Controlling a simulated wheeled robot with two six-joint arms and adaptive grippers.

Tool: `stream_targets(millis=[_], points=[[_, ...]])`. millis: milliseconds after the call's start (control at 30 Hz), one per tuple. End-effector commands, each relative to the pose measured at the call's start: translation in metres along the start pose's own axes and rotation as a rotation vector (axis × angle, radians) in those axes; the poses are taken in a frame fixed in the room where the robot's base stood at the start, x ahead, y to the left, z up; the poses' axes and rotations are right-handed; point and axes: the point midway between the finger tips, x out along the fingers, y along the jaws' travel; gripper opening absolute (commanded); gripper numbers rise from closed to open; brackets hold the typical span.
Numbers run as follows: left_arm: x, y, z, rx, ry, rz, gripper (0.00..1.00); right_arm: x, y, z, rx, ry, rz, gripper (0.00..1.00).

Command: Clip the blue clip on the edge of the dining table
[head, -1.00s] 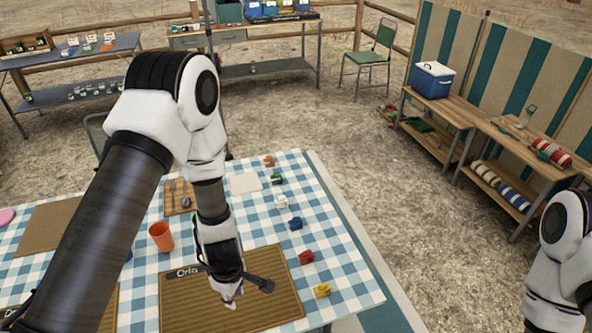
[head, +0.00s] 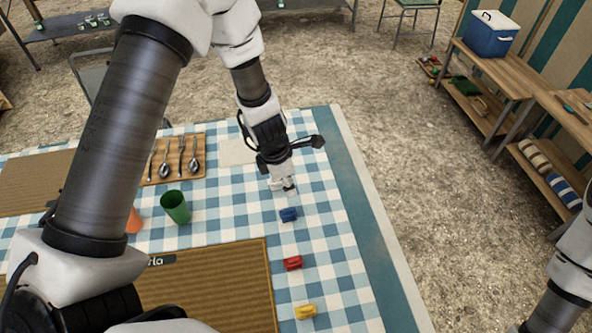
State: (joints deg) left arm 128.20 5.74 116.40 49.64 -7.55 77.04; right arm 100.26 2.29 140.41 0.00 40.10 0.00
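The blue clip (head: 289,215) lies on the blue-and-white checked cloth of the dining table (head: 325,235), a short way in from the table's right edge. My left gripper (head: 287,190) points down just behind the blue clip, with a small visible gap between its tips and the clip. Its fingers are small and mixed with pale shapes, so I cannot tell whether they are open. It hides the part of the cloth where other clips lay. My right arm shows at the lower right; its gripper is out of view.
A red clip (head: 293,263) and a yellow clip (head: 305,312) lie nearer the front. A green cup (head: 175,206), an orange cup (head: 134,222), a cutlery board (head: 171,171) and a woven placemat (head: 225,285) are to the left. Wooden shelves with a cooler (head: 491,35) stand right.

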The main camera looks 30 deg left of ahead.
Motion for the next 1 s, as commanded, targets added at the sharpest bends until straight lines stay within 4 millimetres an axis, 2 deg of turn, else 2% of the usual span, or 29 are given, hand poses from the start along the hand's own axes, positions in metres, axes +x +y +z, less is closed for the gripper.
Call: stream_targets(millis=[33,300,700,833,1000], points=[[0.008,0.000,-0.002,0.000,0.000,0.000,0.27,0.009,0.000,0.000,0.000,-0.001,0.000,0.40],[0.040,0.000,-0.008,0.001,0.000,0.000,0.27,0.042,0.000,0.000,0.000,0.001,0.000,0.40],[0.084,0.000,-0.017,0.001,0.000,0.000,0.27,0.086,0.001,0.000,0.000,0.001,0.000,0.40],[0.092,0.000,-0.019,0.001,0.000,0.001,0.27,0.093,0.001,-0.001,0.000,0.001,0.000,0.40],[0.092,0.000,-0.019,0.001,0.000,0.001,0.27,0.094,0.001,-0.001,0.000,0.001,0.000,0.40]])
